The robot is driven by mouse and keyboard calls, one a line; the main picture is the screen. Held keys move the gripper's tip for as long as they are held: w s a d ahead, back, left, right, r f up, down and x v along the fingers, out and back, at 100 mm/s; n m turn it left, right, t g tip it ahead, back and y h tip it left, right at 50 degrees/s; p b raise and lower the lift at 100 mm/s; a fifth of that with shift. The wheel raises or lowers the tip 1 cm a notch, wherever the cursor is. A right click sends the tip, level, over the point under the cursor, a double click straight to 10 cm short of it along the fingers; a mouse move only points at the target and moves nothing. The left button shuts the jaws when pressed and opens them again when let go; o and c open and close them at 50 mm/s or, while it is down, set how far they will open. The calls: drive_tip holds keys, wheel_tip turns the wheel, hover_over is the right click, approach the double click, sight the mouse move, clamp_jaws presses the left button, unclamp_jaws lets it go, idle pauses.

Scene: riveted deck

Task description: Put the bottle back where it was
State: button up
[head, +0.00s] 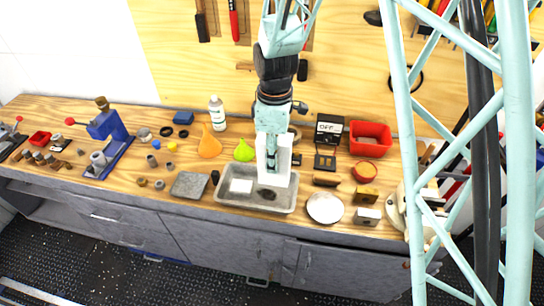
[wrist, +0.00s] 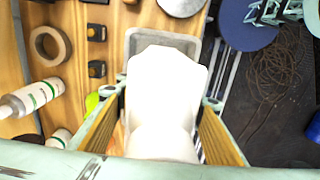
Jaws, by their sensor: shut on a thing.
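My gripper (head: 273,130) is shut on a large plain white bottle (head: 275,172) and holds it over the grey tray (head: 250,208) on the bench. In the wrist view the white bottle (wrist: 165,95) fills the space between my two finger pads and hides much of the tray (wrist: 203,50). Whether the bottle touches the tray floor is not clear. A white bottle with a green label (head: 217,113) stands apart at the back of the bench, left of my gripper. It also shows at the left of the wrist view (wrist: 32,98).
In the tray lies a white block (head: 241,186). Around it are a grey slab (head: 189,185), a white plate (head: 325,207), a green pear-shaped thing (head: 244,151), an orange one (head: 209,144) and a red bin (head: 370,139). The blue vise (head: 108,126) is farther left.

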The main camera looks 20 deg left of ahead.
drive_tip(key=shift+w, duration=0.1)
drive_tip(key=w+d+r+m+b, duration=0.3)
drive_tip(key=d+m, duration=0.3)
drive_tip(key=d, duration=0.6)
drive_tip(key=w+d+r+m+b, duration=0.2)
drive_tip(key=w+d+m+b, duration=0.2)
drive_tip(key=d, duration=0.8)
drive_tip(key=w+d+r+m+b, duration=0.3)
drive_tip(key=w+d+m, duration=0.4)
drive_tip(key=d, duration=0.5)
drive_tip(key=shift+r+m+b, duration=0.35)
drive_tip(key=shift+m+b, duration=0.25)
drive_tip(key=shift+m, duration=0.3)
drive_tip(key=shift+w+a, duration=0.1)
